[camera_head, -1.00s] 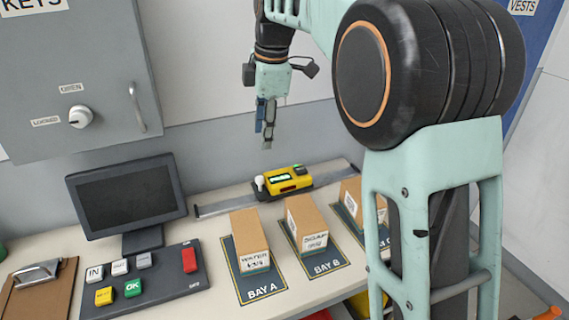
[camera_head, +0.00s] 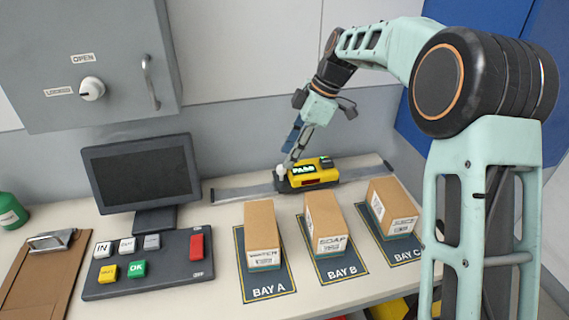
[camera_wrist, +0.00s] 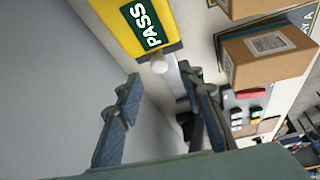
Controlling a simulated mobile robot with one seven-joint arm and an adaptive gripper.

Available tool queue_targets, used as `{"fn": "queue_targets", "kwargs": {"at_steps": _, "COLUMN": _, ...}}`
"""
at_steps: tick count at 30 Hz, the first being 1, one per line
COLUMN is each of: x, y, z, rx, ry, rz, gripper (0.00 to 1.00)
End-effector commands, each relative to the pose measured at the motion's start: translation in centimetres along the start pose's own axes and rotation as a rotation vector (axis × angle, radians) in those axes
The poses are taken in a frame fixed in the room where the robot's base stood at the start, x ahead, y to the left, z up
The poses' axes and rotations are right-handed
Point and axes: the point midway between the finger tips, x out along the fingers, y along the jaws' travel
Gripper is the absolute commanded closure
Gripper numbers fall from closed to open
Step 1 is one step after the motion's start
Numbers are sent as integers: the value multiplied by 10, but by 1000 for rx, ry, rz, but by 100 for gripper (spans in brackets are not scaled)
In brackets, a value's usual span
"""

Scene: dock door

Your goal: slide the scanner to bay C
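The yellow scanner (camera_head: 311,179) sits on a grey rail (camera_head: 243,193) at the back of the counter, behind bays A and B. Its green display reads PASS. A white knob (camera_head: 282,171) stands at its left end. My gripper (camera_head: 290,162) points down just above the knob. In the wrist view my gripper (camera_wrist: 162,84) has its two fingers apart with nothing between them; the knob (camera_wrist: 160,64) lies just beyond the tips, by the scanner (camera_wrist: 130,25). Bay C (camera_head: 400,256) is the right-hand marked bay, with a carton (camera_head: 391,203) on it.
Cartons also stand on bay A (camera_head: 264,292) and bay B (camera_head: 340,270), in front of the rail. A monitor (camera_head: 140,172) and button panel (camera_head: 150,268) are at left. The rail is clear on both sides of the scanner. A grey cabinet (camera_head: 85,30) hangs upper left.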

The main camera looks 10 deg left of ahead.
Motion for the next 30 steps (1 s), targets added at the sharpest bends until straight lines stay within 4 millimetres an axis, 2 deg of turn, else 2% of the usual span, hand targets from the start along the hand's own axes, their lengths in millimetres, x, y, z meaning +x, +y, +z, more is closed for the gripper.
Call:
{"fn": "queue_targets", "kwargs": {"at_steps": 3, "x": 21, "y": -1, "z": -1, "rx": 0, "ry": 0, "rz": -3, "gripper": 65}}
{"fn": "queue_targets", "kwargs": {"at_steps": 9, "x": 41, "y": 0, "z": -1, "rx": 1, "ry": 0, "rz": 0, "gripper": 65}}
{"fn": "queue_targets", "kwargs": {"at_steps": 20, "x": 46, "y": 0, "z": 0, "rx": 0, "ry": 0, "rz": 1, "gripper": 66}}
{"fn": "queue_targets", "kwargs": {"at_steps": 27, "x": 46, "y": 0, "z": 0, "rx": 0, "ry": 0, "rz": 1, "gripper": 92}}
{"fn": "queue_targets", "kwargs": {"at_steps": 30, "x": 46, "y": 0, "z": 0, "rx": 0, "ry": 0, "rz": 1, "gripper": 100}}
